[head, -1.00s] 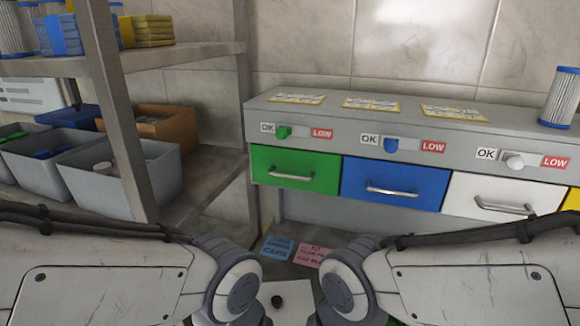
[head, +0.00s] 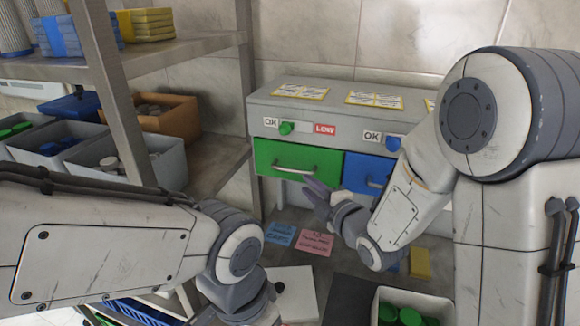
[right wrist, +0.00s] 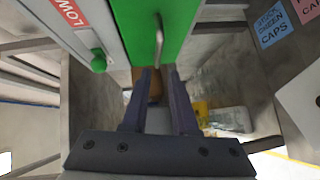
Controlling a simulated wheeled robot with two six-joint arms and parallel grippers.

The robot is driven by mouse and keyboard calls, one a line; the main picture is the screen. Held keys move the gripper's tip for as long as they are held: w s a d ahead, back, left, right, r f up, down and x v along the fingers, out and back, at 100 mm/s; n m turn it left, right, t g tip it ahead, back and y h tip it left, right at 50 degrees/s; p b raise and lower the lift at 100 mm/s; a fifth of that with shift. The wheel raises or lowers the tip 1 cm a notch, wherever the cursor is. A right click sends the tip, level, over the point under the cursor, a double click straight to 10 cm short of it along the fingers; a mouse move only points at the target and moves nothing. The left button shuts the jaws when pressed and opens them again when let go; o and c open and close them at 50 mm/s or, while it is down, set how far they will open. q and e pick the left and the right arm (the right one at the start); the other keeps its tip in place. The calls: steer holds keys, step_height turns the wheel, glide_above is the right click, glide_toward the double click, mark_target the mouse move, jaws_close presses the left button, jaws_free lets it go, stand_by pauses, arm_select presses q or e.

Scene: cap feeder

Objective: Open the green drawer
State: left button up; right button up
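The green drawer (head: 325,162) is at the left end of the grey cabinet's drawer row, and its front looks flush with the cabinet. Its silver bar handle (head: 295,171) runs across the front. My right gripper (head: 312,190) is just in front of and below the handle. In the right wrist view the fingers of my right gripper (right wrist: 157,74) are apart and empty, pointing at the green drawer front (right wrist: 185,25). The handle (right wrist: 159,42) lies just beyond the fingertips, about in line with the gap. My left arm is low in the head view, with its gripper out of sight.
The blue drawer (head: 358,172) adjoins on the right, partly hidden by my right arm. A slider with a green knob (head: 287,128) sits above the green drawer. Shelving with grey bins (head: 160,165) stands left. A container of green caps (head: 385,300) is below right.

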mark_target(290, 171)
steer(key=p+x, duration=0.1)
steer(key=x, duration=0.2)
steer(key=p+x, duration=0.2)
steer(key=x, duration=0.1)
steer(key=p+x, duration=0.1)
steer(key=x, duration=0.1)
steer(key=shift+w+a+r, duration=0.2)
steer(key=shift+w+a, duration=0.05)
steer(key=shift+w, duration=0.1)
steer(key=shift+w+a+f+p, duration=0.2)
steer(key=shift+w+a+p, duration=0.1)
steer(key=shift+w+p, duration=0.2)
steer(key=shift+w+f, duration=0.1)
steer(key=shift+w, duration=0.05)
jaws_close()
steer(key=shift+a, duration=0.1)
stand_by(0.4)
